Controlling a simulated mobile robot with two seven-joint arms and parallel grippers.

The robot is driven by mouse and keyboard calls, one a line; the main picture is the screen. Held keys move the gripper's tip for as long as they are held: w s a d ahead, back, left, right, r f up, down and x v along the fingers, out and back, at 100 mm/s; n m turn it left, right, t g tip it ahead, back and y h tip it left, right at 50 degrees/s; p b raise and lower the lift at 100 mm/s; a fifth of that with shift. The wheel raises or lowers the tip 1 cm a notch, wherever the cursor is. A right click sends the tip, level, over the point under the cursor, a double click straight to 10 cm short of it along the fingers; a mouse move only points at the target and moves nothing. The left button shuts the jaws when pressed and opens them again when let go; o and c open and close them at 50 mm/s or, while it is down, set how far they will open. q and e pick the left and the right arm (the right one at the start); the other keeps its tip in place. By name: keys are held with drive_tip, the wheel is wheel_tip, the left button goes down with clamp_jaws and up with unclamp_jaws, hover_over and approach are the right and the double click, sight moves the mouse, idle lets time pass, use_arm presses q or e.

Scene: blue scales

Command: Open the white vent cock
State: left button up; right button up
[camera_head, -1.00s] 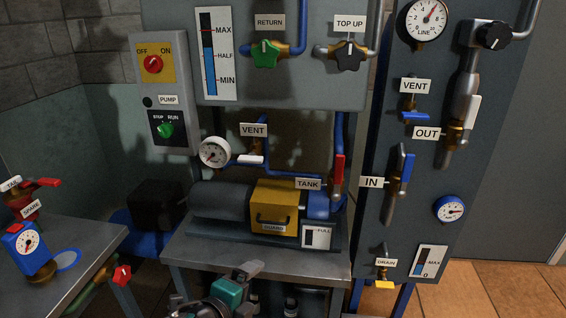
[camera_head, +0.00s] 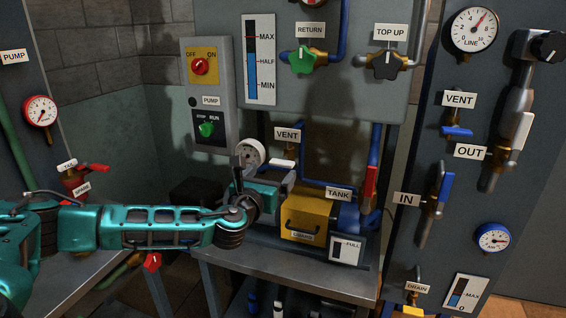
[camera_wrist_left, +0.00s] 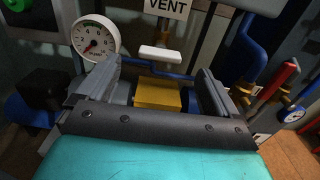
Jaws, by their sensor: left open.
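The white vent cock (camera_head: 284,164) is a small white lever on a brass body, below the upper VENT label (camera_head: 287,134) and beside the white gauge. In the left wrist view its white lever (camera_wrist_left: 160,53) lies crosswise, beyond the fingertips and between them in the picture. My left gripper (camera_head: 262,174) is in front of the pump, just below and in front of the cock. In the left wrist view the left gripper (camera_wrist_left: 155,88) is open and empty, its two fingers wide apart. It does not touch the lever. My right gripper is not in view.
The round white gauge (camera_wrist_left: 96,38) is close to the left finger. Blue pipes and the red TANK lever (camera_head: 370,186) are at the right. The yellow guard (camera_head: 306,214) is below. A second VENT valve, with a blue lever (camera_head: 456,131), is on the right panel.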

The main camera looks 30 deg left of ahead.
sight(280, 164)
use_arm(q)
drive_tip(key=x, duration=0.8)
drive_tip(key=shift+d, duration=0.15)
drive_tip(key=c, duration=1)
